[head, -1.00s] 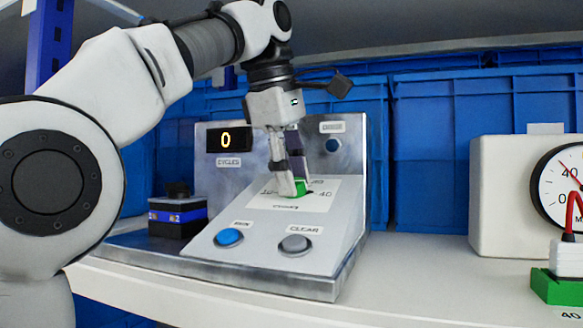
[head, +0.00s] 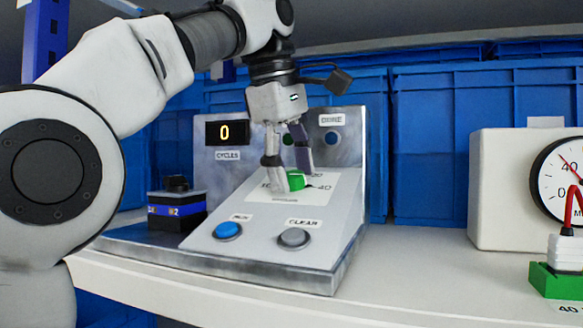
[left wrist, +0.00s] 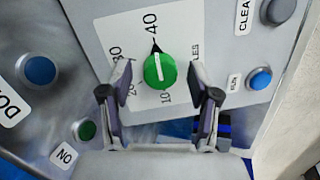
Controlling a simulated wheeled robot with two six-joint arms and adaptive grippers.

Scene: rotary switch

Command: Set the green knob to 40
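The green knob (head: 296,180) sits on the sloped white dial plate of the grey panel. In the left wrist view the round green knob (left wrist: 160,71) has a white line, and its black pointer (left wrist: 155,47) points at the "40" label (left wrist: 150,23). The labels 30, 20 and 10 run around its side. My left gripper (head: 287,163) is open, with its two fingers apart on either side of the knob. In the left wrist view gaps show between the knob and both fingers. My right gripper is in no view.
The panel has a blue RUN button (head: 227,230), a grey CLEAR button (head: 294,237) and a display (head: 227,133) reading 0. A small black-and-blue block (head: 177,212) stands at its left. A white gauge box (head: 503,190) stands right; the shelf between is clear.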

